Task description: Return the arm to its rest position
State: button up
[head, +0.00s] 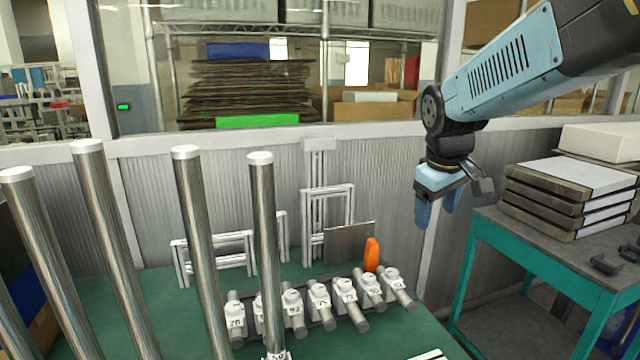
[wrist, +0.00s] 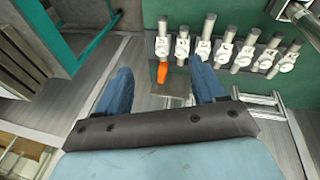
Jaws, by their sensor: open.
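My gripper (head: 437,210) hangs from my light-blue arm at the right of the head view, fingers pointing down. It is held in the air in front of the ribbed grey wall, between the green bench and the teal side table. In the wrist view my gripper (wrist: 160,90) shows two blue fingers set wide apart with nothing between them touching either one. The gripper is open and empty. Below and beyond the fingers an orange object (wrist: 162,72) lies beside a row of numbered white-collared cylinders (wrist: 203,50); the fingers are apart from both.
Several tall metal posts (head: 265,230) stand on the left of the green bench (head: 180,300). The numbered cylinders (head: 346,290), orange object (head: 372,255) and white frames (head: 327,215) are behind. A teal table (head: 490,240) with stacked flat boxes (head: 570,195) stands at right.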

jog(key=s+d+m+t+y, duration=0.1)
jog(key=s+m, duration=0.4)
jog(key=s, duration=0.9)
jog(key=shift+s+r+m+t, duration=0.25)
jog(key=shift+s+m+t, duration=0.05)
jog(key=shift+t, duration=0.3)
